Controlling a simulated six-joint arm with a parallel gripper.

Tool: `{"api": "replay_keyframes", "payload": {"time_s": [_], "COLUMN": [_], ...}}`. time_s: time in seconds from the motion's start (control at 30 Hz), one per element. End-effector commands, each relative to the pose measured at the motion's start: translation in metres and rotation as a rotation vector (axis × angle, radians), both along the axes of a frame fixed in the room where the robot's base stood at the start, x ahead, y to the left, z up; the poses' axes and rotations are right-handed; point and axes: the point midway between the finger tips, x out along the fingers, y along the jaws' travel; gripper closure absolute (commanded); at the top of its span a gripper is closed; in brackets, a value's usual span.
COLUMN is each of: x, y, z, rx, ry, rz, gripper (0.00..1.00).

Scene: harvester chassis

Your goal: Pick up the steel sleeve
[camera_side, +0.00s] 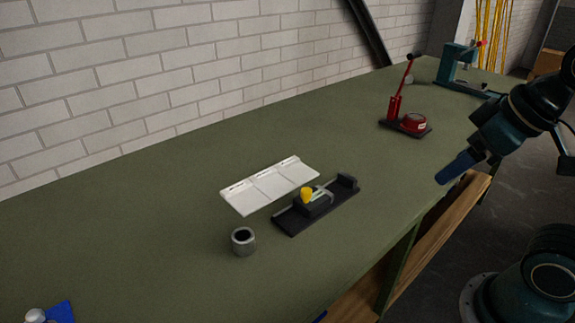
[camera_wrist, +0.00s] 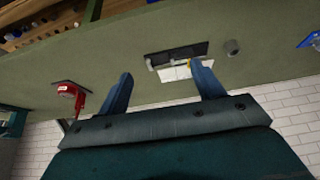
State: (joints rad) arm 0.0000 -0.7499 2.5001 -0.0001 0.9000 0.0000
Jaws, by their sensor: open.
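The steel sleeve (camera_side: 243,241) is a short grey metal ring standing upright on the green bench, its dark bore facing up. It stands left of the black fixture in the side view. In the wrist view the sleeve (camera_wrist: 232,47) is small, to the right of the fixture and beyond my fingers. My gripper (camera_side: 455,168) has blue fingers and hangs over the bench's front edge at the right, far from the sleeve. In the wrist view its two fingers (camera_wrist: 161,90) are spread wide apart with nothing between them.
A black fixture (camera_side: 290,222) with a yellow part (camera_side: 306,195) lies close right of the sleeve. A white tray (camera_side: 240,203) lies behind it. A red lever press (camera_side: 413,123), a teal press (camera_side: 455,62) and a blue item (camera_side: 61,312) stand farther off. Bench space left of the sleeve is clear.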

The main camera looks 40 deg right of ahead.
Motion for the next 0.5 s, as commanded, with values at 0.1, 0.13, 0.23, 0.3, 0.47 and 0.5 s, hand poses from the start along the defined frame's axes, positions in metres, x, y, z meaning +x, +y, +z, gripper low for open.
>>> {"api": "replay_keyframes", "payload": {"time_s": [0.1,0.13,0.23,0.3,0.47,0.5], "x": [0.0,0.0,0.001,0.003,0.015,0.02], "y": [0.0,0.0,0.0,0.001,0.007,0.009], "z": [0.0,0.0,0.001,0.002,0.006,0.008], "rx": [0.0,0.0,-0.001,-0.003,-0.012,-0.016], "ry": [0.0,0.0,0.001,0.003,0.018,0.022], "rz": [0.0,0.0,0.004,0.013,0.064,0.085], "gripper": [0.33,0.33,0.33,0.33,0.33,0.33]}}
